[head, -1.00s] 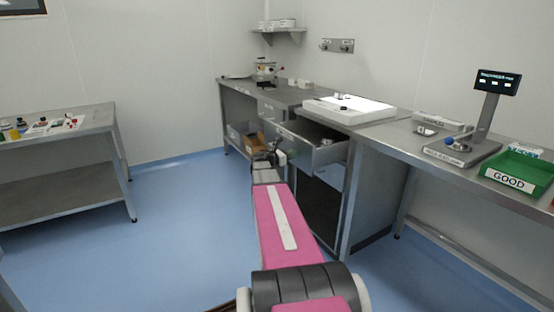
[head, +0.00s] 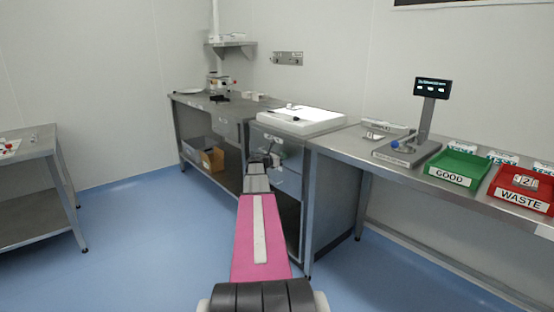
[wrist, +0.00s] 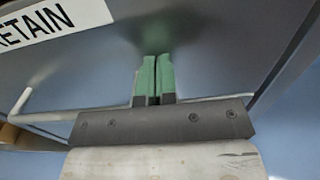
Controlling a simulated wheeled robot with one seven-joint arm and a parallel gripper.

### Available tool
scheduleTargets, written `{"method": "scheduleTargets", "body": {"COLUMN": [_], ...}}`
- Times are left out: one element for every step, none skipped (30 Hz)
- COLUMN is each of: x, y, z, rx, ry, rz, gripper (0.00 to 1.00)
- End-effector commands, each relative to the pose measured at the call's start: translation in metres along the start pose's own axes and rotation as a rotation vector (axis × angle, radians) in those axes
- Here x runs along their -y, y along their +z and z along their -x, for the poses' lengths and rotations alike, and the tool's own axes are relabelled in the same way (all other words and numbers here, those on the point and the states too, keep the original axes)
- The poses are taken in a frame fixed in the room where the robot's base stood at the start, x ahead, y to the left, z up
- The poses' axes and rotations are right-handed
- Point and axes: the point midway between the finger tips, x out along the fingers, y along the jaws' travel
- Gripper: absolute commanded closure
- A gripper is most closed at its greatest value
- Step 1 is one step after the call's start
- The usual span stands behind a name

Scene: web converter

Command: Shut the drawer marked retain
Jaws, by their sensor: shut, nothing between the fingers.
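The drawer marked RETAIN (wrist: 215,45) fills the wrist view as a grey metal front. Its white label (wrist: 50,22) is at upper left, with a pale bar handle (wrist: 60,116) below. In the head view the drawer front (head: 291,152) looks flush, or nearly so, with the cabinet under the white light panel; my arm hides part of it. My gripper (wrist: 155,60) is shut and empty. Its green fingertips are against or very close to the drawer front, right of the label. In the head view my gripper (head: 271,158) is at the cabinet front.
The light panel (head: 310,122) lies on the cabinet top. A bench at right carries a scale (head: 408,150), a green GOOD bin (head: 457,166) and a red WASTE bin (head: 523,187). A cardboard box (head: 212,159) sits on the lower shelf. A table (head: 35,150) stands at left; blue floor between is clear.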

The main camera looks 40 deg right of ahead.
Motion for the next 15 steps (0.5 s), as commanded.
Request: {"method": "scheduleTargets", "body": {"x": [-0.0005,-0.0004,-0.0003,-0.0003,-0.0003,-0.0003,-0.0003,-0.0003,-0.0003,-0.0003,-0.0004,-0.0005,-0.0005,-0.0006,-0.0006], "y": [0.0,0.0001,0.0001,0.0002,0.0003,0.0004,0.0004,0.0005,0.0006,0.0006,0.0007,0.0008,0.0008,0.0009,0.001], "z": [-0.0033,-0.0044,-0.0057,-0.0065,-0.0072,-0.0079,-0.0083,-0.0087,-0.0091,-0.0094,-0.0097,-0.0101,-0.0104,-0.0107,-0.0111], "rx": [0.0,0.0,0.0,0.001,0.001,0.001,0.001,0.001,0.001,0.002,0.002,0.002,0.002,0.002,0.003], "ry": [0.0,0.0,0.0,0.0,0.0,0.0,-0.001,-0.001,-0.001,-0.001,-0.001,-0.002,-0.002,-0.002,-0.002], "rz": [0.0,0.0,0.0,0.0,0.0,0.0,0.0,0.0,0.0,0.0,0.0,0.0,0.0,0.0,0.0], "gripper": [1.0,1.0,1.0,1.0,1.0,1.0,1.0,1.0,1.0,1.0,1.0,1.0,1.0,1.0,1.0]}}
